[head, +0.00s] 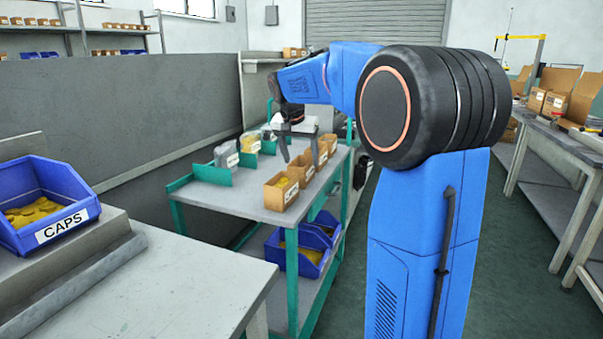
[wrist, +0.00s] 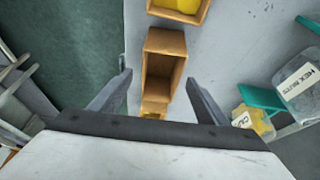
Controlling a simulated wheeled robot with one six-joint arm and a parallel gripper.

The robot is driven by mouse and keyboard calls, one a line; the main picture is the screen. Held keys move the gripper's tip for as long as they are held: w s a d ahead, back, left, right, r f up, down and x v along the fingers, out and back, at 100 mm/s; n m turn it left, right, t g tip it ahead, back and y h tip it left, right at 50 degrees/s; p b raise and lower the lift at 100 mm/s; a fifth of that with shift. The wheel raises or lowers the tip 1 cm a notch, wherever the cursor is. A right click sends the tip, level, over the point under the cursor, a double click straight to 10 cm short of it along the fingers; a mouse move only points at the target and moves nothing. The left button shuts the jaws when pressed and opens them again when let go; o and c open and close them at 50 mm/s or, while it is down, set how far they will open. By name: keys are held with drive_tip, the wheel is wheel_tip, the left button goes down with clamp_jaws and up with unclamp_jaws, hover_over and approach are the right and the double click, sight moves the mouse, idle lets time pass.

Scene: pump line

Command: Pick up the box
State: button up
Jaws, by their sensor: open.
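Several small open cardboard boxes stand in a row on the grey top of a green-framed cart. The nearest box (head: 281,192) holds something yellow and also shows at the top of the wrist view (wrist: 180,12). Behind it, a box with an empty-looking inside (wrist: 163,68) lies between and a little beyond my fingertips in the wrist view. A further box (wrist: 153,108) shows partly below it, near my gripper's palm. My gripper (head: 301,160) is open and points down over the row, with nothing held. Its fingers hide part of the boxes in the head view.
Green dividers and bagged parts (head: 227,155) stand on the cart's left side. Blue bins (head: 300,255) sit on the lower shelf. A blue CAPS bin (head: 40,205) is on the left bench. Another table (head: 560,145) with boxes stands right, across open floor.

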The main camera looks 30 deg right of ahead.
sight(301, 162)
drive_tip(key=shift+x, duration=1.65)
drive_tip(key=shift+f, duration=0.25)
drive_tip(key=shift+c, duration=0.4)
drive_tip(key=c, duration=1)
